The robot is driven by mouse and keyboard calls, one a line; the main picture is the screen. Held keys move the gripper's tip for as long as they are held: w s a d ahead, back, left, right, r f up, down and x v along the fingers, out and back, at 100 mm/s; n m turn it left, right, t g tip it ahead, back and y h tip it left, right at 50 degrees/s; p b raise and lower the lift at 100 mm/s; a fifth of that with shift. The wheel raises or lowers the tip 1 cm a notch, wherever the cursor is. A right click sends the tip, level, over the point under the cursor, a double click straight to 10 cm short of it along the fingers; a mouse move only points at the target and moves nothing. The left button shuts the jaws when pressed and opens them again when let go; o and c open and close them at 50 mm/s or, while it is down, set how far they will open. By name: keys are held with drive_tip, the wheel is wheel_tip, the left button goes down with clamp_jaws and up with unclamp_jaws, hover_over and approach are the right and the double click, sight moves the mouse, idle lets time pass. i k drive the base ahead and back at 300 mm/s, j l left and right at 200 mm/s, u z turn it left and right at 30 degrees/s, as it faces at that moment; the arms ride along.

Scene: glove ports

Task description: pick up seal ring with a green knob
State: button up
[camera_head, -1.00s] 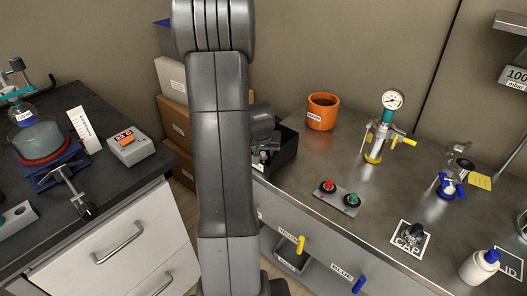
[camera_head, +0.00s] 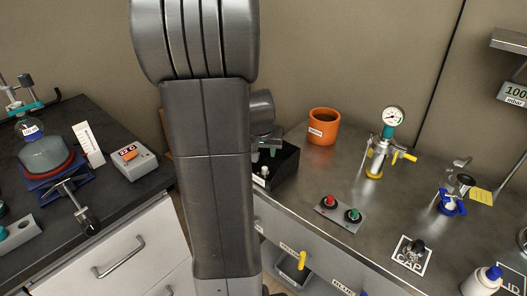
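I cannot make out a seal ring with a green knob for certain.
On the right bench (camera_head: 330,170) stand an orange pot (camera_head: 323,127), a gauge fitting (camera_head: 381,143), a blue clamp piece (camera_head: 450,203), a CAP mat (camera_head: 410,254) and a white bottle (camera_head: 483,281). A dark bench with a glass vessel (camera_head: 45,155) is at left.

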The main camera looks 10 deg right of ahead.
sight(354, 216)
drive_tip(key=i+z, duration=0.15)
drive_tip(key=z, duration=1.05)
